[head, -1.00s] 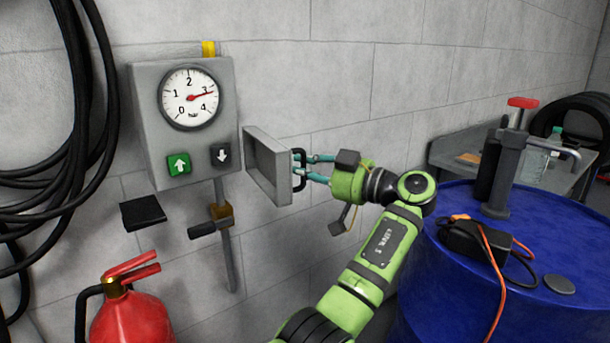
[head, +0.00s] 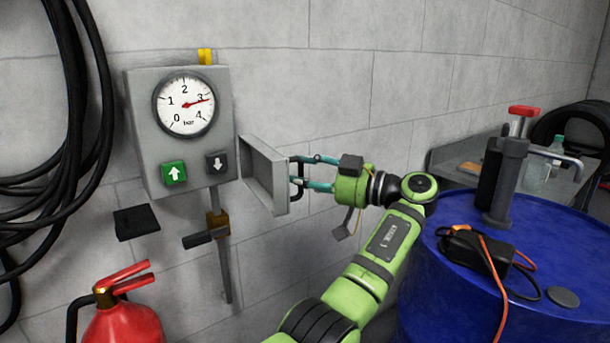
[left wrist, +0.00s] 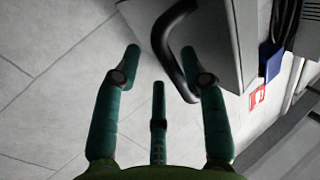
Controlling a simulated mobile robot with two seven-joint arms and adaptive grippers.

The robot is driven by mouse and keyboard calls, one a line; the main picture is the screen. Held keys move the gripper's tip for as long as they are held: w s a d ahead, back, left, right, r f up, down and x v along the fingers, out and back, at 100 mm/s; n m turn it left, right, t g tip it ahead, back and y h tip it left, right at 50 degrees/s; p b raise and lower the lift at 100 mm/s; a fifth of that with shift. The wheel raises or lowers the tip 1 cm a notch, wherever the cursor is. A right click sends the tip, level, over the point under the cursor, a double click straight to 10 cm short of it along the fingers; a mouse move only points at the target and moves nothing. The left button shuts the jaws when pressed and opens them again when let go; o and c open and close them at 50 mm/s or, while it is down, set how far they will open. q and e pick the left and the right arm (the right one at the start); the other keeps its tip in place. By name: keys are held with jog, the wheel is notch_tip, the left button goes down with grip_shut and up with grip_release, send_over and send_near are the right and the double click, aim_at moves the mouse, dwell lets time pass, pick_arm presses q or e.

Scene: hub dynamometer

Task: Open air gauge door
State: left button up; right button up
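The grey air gauge box (head: 145,88) is on the wall, with a round dial (head: 186,104) reading about 3 bar. Its grey door (head: 262,172) stands swung open to the right of the box, showing its hollow inner side. A black handle (head: 298,174) is on the door's far side. My left gripper (head: 301,172) is at this handle with its teal fingers parted. In the left wrist view the fingers (left wrist: 160,65) are spread, and the curved handle (left wrist: 163,42) passes close by the right finger. I cannot tell whether they touch. My right gripper is not in view.
A green up-arrow button (head: 174,173) and a dark down-arrow button (head: 217,163) are under the dial. A red fire extinguisher (head: 130,320) stands below left. A blue drum (head: 420,290) with a pump (head: 507,180) stands at right. Black hoses (head: 75,120) hang at left.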

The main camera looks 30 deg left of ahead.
pick_arm(q)
jog(key=d, duration=0.7)
jog(key=shift+w+d, duration=0.3)
jog(key=shift+w, duration=0.1)
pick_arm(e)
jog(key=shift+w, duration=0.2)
